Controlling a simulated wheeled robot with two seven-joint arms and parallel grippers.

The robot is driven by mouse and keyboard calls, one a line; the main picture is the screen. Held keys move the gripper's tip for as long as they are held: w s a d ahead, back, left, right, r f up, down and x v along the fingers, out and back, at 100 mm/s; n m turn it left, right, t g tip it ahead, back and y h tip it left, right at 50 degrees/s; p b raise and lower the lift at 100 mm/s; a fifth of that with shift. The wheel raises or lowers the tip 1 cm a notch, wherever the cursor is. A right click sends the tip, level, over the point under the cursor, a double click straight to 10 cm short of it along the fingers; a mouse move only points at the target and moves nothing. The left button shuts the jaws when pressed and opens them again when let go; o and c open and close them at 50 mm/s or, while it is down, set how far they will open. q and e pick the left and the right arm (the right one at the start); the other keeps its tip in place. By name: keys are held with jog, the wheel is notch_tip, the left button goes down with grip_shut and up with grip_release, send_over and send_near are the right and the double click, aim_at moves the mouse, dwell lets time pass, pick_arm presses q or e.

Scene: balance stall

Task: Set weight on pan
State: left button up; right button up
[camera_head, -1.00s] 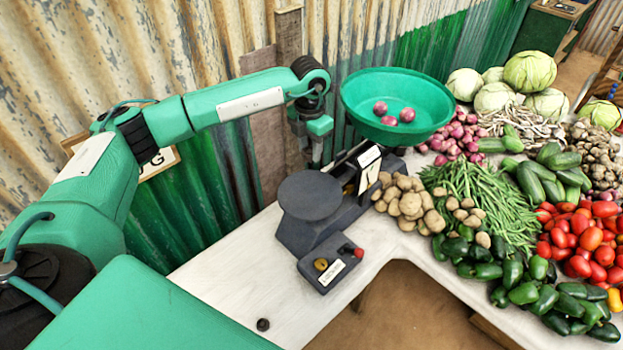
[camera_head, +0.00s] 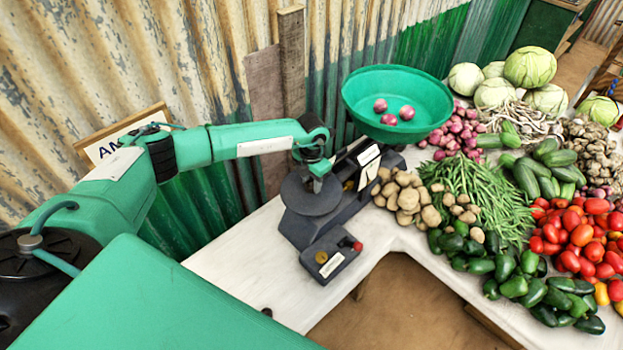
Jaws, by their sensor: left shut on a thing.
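The balance has a flat round dark weight pan (camera_head: 298,197) on its near side and a green bowl (camera_head: 440,86) holding three red onions (camera_head: 389,119) on its far side. My left gripper (camera_head: 317,186) points down over the weight pan. It is shut on a weight, which is too dark and small to make out against the pan. I cannot tell whether the weight touches the pan. My right gripper is not in view.
A dark block with a brass knob (camera_head: 321,257) and a red knob (camera_head: 357,246) sits in front of the balance. Potatoes (camera_head: 408,198), beans, peppers and tomatoes crowd the right. The white tabletop (camera_head: 245,265) is mostly clear at left. A corrugated wall stands behind.

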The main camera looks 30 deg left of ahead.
aim_at(312, 184)
pick_arm(q)
jog(key=shift+f, duration=0.1)
jog(key=o, duration=1.1)
jog(key=shift+r, duration=0.3)
notch_tip(312, 184, up, 12)
jog(key=b, duration=0.5)
jog(key=shift+f, duration=0.15)
